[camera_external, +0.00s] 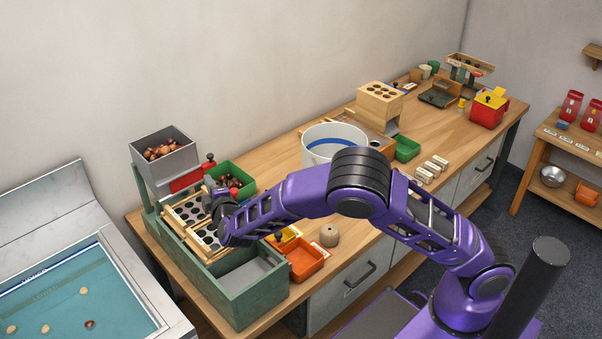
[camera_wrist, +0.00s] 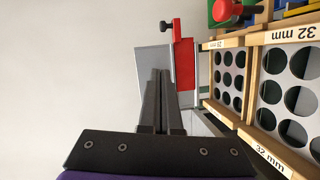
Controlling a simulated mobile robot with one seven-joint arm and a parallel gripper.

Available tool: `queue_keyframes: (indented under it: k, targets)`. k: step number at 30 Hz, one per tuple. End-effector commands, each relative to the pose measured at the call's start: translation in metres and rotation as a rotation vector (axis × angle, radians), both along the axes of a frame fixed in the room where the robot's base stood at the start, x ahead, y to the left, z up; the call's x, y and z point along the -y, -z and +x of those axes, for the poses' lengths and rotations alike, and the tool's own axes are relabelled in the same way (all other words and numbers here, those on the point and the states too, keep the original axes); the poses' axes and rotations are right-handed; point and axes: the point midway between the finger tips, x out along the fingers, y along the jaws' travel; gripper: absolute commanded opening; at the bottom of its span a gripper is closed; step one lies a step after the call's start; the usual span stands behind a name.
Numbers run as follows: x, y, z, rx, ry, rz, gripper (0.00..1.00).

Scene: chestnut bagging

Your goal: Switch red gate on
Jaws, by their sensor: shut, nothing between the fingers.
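The red gate (camera_external: 187,180) is a flat red plate at the foot of the grey hopper (camera_external: 180,160), which holds chestnuts. It also shows in the wrist view (camera_wrist: 184,66), with a dark knob (camera_wrist: 167,27) at its upper left. My gripper (camera_external: 209,182) is close to the gate, above the sieve trays. In the wrist view my gripper (camera_wrist: 161,73) has its two dark fingers together and empty. Their tips overlap the hopper's grey side, just left of the gate's lower part. I cannot tell whether they touch it.
Wooden sieve trays (camera_external: 180,222) with round holes lie below my gripper, over a green box (camera_external: 262,305). A green bin (camera_external: 246,174) with chestnuts stands to the right. A white tub (camera_external: 316,150) stands farther along the bench. A red knob (camera_wrist: 226,10) shows near the wrist view's top.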

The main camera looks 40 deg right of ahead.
Motion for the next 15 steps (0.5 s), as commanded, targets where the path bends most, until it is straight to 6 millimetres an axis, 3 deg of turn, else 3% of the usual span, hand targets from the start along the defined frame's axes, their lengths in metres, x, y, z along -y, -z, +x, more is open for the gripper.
queue_keyframes:
  k: [12, 15]
  targets:
    - [0.026, 0.013, 0.080, 0.002, 0.002, -0.001, 0.00]
    - [0.038, 0.016, 0.091, 0.002, 0.002, -0.002, 0.00]
